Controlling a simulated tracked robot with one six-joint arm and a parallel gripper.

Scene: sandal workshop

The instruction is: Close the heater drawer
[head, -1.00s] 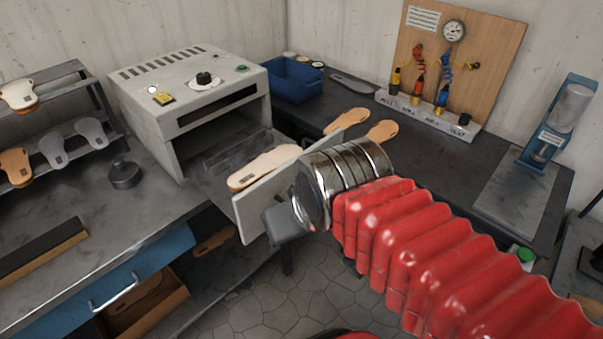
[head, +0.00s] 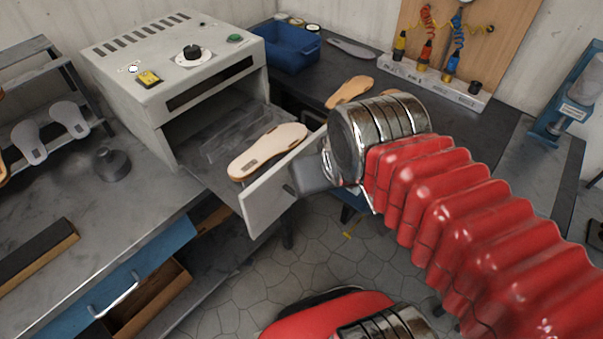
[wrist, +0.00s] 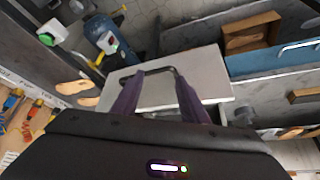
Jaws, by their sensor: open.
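The heater (head: 180,75) is a pale box with a dial on top, at the upper left in the head view. Its drawer is pulled out, with a pale front panel (head: 268,200) and a tan sole (head: 268,151) on its tray. The front panel also fills the middle of the wrist view (wrist: 205,75). A dark bar handle (wrist: 153,70) crosses in front of it. My gripper (head: 312,178) is at the panel's outer face in the head view. Its purple fingers (wrist: 157,76) are open, with their tips at the handle; I cannot tell whether they touch it.
A blue bin (head: 290,50) and another sole (head: 350,90) lie on the bench right of the heater. A shoe rack (head: 40,90) stands left. Below the left bench, a blue-fronted drawer (head: 125,280) is open. Tiled floor shows below the heater drawer.

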